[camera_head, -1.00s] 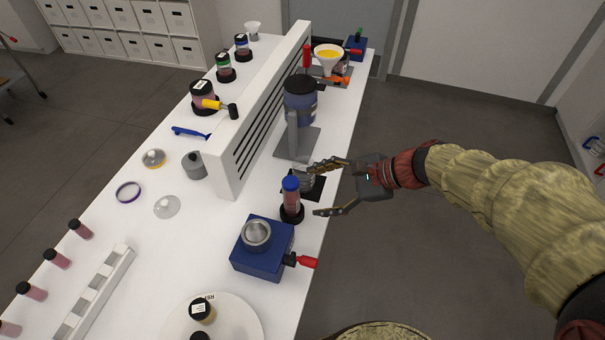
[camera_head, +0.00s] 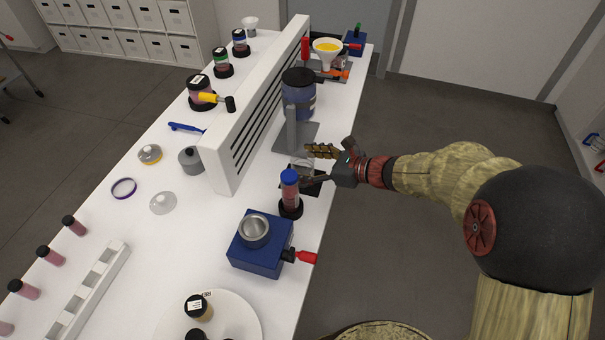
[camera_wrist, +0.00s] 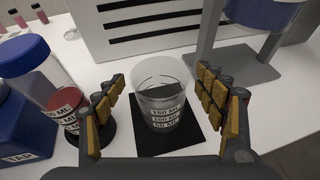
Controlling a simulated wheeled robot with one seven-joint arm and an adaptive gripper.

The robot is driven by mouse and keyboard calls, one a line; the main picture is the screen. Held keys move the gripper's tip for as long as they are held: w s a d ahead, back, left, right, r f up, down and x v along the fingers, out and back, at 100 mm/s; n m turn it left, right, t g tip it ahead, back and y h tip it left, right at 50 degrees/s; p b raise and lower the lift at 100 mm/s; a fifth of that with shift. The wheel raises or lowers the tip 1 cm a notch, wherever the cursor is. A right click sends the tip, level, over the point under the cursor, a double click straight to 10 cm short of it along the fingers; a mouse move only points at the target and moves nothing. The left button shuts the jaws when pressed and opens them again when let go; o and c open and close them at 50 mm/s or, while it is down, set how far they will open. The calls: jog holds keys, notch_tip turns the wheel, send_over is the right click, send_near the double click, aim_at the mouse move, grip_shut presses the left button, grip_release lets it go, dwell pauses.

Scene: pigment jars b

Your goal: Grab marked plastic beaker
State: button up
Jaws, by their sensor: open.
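The marked plastic beaker (camera_wrist: 163,105) is clear, with white volume labels such as 100 ML and 50 ML. It stands upright on a black square mat (camera_wrist: 178,143) in the wrist view. My gripper (camera_wrist: 165,98) is open, with one padded finger on each side of the beaker and a visible gap to each. In the head view my gripper (camera_head: 312,166) is at the table's right edge, and the beaker (camera_head: 302,163) is mostly hidden behind the fingers and the blue-capped tube.
A blue-capped tube (camera_head: 290,190) in a black ring stand is close to my left finger in the wrist view. A blue block (camera_head: 262,258) with a metal cup is nearer. A dark-lidded blue jar (camera_head: 299,97) on a grey stand and a white slotted divider (camera_head: 222,165) are behind.

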jog(key=shift+w+a+f, duration=0.1)
jog(key=shift+w+a, duration=0.1)
jog(key=shift+a, duration=0.15)
jog(key=shift+c, duration=0.6)
jog(key=c, duration=1)
